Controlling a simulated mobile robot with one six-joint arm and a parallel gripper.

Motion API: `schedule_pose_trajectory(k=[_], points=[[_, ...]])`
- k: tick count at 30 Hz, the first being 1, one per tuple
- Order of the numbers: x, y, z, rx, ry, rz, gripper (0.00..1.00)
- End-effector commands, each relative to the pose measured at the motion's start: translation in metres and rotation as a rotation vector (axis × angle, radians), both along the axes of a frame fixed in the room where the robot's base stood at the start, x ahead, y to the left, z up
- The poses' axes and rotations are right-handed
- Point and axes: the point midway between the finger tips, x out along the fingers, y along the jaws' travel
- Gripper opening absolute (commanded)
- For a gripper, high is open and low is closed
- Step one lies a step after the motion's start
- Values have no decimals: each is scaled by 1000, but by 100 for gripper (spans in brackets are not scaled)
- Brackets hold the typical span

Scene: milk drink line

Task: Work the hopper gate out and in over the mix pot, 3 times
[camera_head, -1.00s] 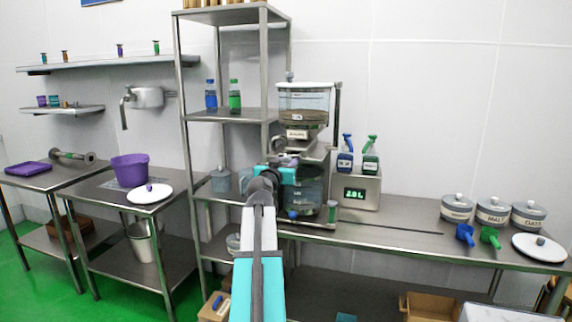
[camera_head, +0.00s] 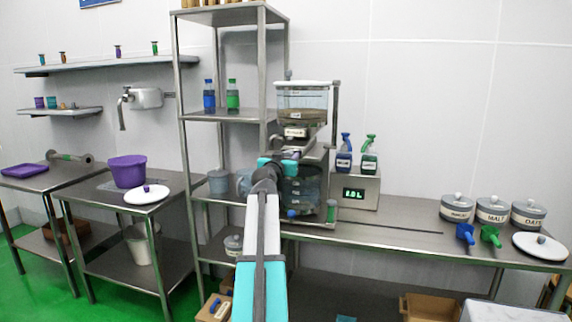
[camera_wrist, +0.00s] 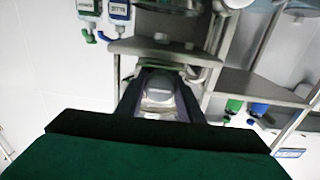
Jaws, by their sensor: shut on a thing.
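The clear hopper (camera_head: 303,98) with a white lid stands on the steel frame at the middle of the head view. A labelled block (camera_head: 296,132) sits beneath it. The mix pot (camera_head: 308,190) is a clear banded vessel lower in the same frame, partly hidden by my arm. My gripper (camera_head: 288,153) is just below the hopper and in front of the frame, above the pot. In the wrist view, my gripper (camera_wrist: 160,100) is shut on a pale grey piece, apparently the hopper gate's handle (camera_wrist: 159,90), between its dark fingers. The gate's plate is mostly hidden, so how far out it stands is unclear.
A scale with a green display (camera_head: 354,194) stands right of the frame, with blue and green spray bottles (camera_head: 369,158) on it. Lidded canisters (camera_head: 492,209) and scoops are farther right. A shelf rack (camera_head: 182,120) stands close on the left. The bench middle is clear.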

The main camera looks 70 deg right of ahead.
Motion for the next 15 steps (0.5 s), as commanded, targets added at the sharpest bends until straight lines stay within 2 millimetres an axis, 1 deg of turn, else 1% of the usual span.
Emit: schedule_pose_trajectory(k=[1, 6, 10, 15], points=[[1, -7, -1, -1, 0, 0, 0], [1, -21, -1, -1, 0, 0, 0], [1, -26, 0, -1, 1, 0, 0], [1, -27, 1, -2, 1, 0, 0]])
